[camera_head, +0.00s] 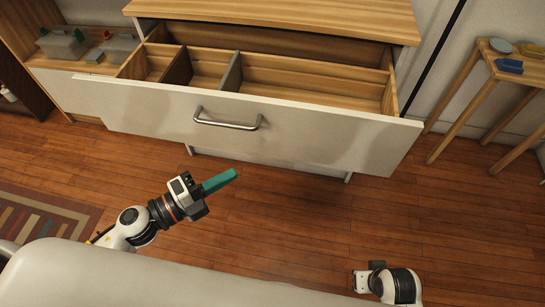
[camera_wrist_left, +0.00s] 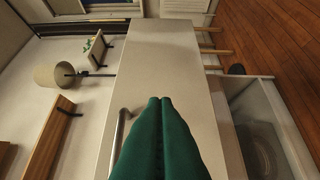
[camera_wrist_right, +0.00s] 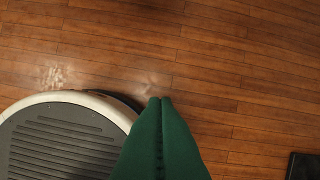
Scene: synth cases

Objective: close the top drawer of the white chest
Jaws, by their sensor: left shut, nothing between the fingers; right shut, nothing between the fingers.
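The white chest (camera_head: 275,10) has a wooden top, and its top drawer (camera_head: 320,136) is pulled out. The drawer's white front carries a metal bar handle (camera_head: 228,124), and its wooden inside is split by dividers. My left gripper (camera_head: 234,173) is shut and empty, with green fingers pointing at the drawer front from the near side, below the handle in the picture. In the left wrist view the drawer front (camera_wrist_left: 170,70) lies ahead of the shut fingertips, with the handle (camera_wrist_left: 120,130) beside them. My right gripper (camera_wrist_right: 160,102) is shut and empty over the floor.
A wooden side table (camera_head: 510,65) with small items stands at the right. A low shelf at the left holds clear containers (camera_head: 62,45). A striped rug (camera_head: 40,220) lies at the left. The wooden floor (camera_head: 300,225) before the drawer is clear.

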